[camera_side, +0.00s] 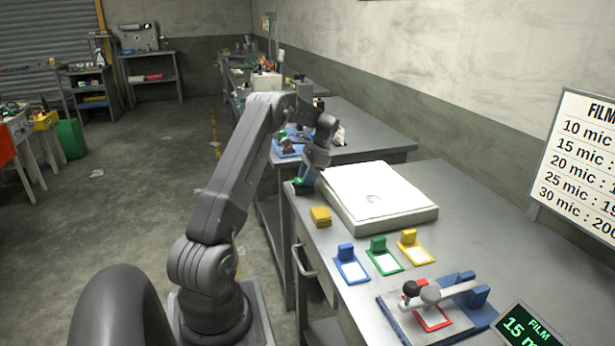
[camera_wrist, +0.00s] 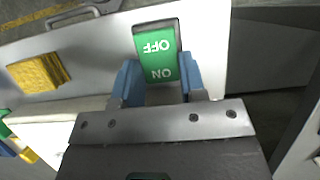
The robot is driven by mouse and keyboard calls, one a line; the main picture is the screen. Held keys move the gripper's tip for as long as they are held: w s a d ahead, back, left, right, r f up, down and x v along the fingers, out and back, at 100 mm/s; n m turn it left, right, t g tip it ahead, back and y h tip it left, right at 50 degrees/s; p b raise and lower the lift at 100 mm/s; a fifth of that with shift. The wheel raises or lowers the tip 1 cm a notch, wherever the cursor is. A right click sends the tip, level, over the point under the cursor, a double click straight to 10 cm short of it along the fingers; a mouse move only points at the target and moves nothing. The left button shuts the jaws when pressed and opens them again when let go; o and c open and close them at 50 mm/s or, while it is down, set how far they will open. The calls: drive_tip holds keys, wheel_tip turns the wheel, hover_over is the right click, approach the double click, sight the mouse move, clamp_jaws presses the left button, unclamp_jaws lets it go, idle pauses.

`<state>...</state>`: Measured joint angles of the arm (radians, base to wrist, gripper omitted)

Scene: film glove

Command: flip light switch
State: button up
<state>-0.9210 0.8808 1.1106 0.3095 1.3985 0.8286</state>
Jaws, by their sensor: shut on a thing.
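The light switch is a green rocker marked OFF and ON, upside down in the wrist view (camera_wrist: 158,50), in a dark frame at the table's edge. In the side view the switch (camera_side: 299,183) is a small green patch at the table's far left corner, partly hidden by my gripper (camera_side: 308,174). In the wrist view the blue fingers of my gripper (camera_wrist: 157,82) stand on either side of the ON end, shut on the switch. The white light box (camera_side: 390,186), with a bright top, lies right of the switch.
A yellow block (camera_side: 320,216) sits near the front left edge. Blue (camera_side: 351,268), green (camera_side: 384,254) and yellow (camera_side: 413,248) framed film pieces lie before the light box. A lever device (camera_side: 437,305) and a film display (camera_side: 526,328) stand nearer. A film chart (camera_side: 580,160) is at right.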

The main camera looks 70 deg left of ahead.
drive_tip(key=shift+s+r+t, duration=0.15)
drive_tip(key=shift+s+t, duration=0.05)
drive_tip(key=shift+t, duration=0.5)
drive_tip(key=shift+s+t, duration=0.15)
drive_tip(key=shift+t, duration=1.25)
drive_tip(key=o, duration=0.9)
drive_tip(key=shift+o, duration=0.2)
drive_tip(key=shift+r, duration=0.1)
wheel_tip(320, 180, up, 14)
drive_tip(key=shift+w, duration=0.2)
